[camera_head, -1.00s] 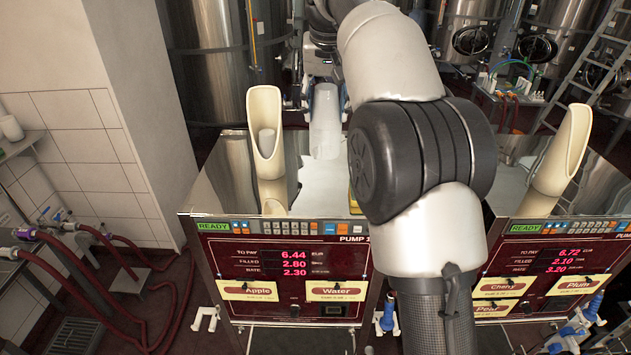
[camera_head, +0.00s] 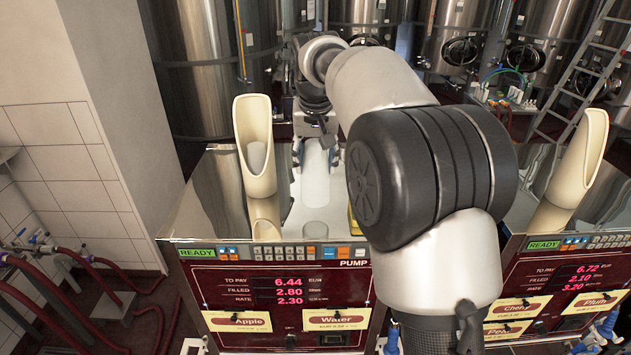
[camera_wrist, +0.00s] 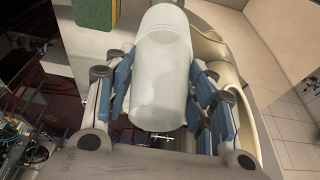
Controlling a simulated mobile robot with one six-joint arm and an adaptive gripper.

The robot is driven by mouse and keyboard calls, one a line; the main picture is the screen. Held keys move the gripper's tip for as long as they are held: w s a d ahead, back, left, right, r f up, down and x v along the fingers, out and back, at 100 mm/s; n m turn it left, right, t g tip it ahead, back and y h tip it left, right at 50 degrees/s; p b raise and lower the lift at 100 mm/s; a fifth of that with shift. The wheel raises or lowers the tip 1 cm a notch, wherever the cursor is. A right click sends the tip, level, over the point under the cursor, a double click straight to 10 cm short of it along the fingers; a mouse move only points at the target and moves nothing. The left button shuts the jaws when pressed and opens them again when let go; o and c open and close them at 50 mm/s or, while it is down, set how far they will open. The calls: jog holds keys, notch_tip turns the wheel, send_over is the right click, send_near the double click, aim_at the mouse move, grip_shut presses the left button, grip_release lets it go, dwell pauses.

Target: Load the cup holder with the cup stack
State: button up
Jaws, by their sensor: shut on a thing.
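The cup stack (camera_head: 316,180) is whitish and translucent. My gripper (camera_head: 316,158) is shut on its sides and holds it above the pump's top. In the wrist view the stack (camera_wrist: 162,80) lies between the blue finger pads of my gripper (camera_wrist: 160,92). The cream cup holder (camera_head: 254,125) is a slanted-mouth tube on the left pump, left of the stack and apart from it. A whitish cup (camera_head: 257,157) shows inside its opening. The holder also shows at the right in the wrist view (camera_wrist: 249,106). The holder's inner bottom is hidden.
A second cream holder (camera_head: 583,150) stands on the right pump. A green and yellow block (camera_wrist: 95,27) lies near the stack in the wrist view. Steel tanks (camera_head: 205,65) stand behind. My arm covers part of the pumps.

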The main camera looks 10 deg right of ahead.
aim_at(315, 151)
jog(key=shift+x, duration=0.8)
jog(key=shift+s+f, duration=0.1)
jog(key=shift+f, duration=1.6)
jog(key=shift+f, duration=0.1)
jog(key=shift+f, duration=0.1)
jog(key=o, duration=1.2)
jog(key=v, duration=1.2)
jog(key=shift+a, duration=0.1)
jog(key=shift+s+r, duration=0.15)
jog(key=shift+r, duration=0.15)
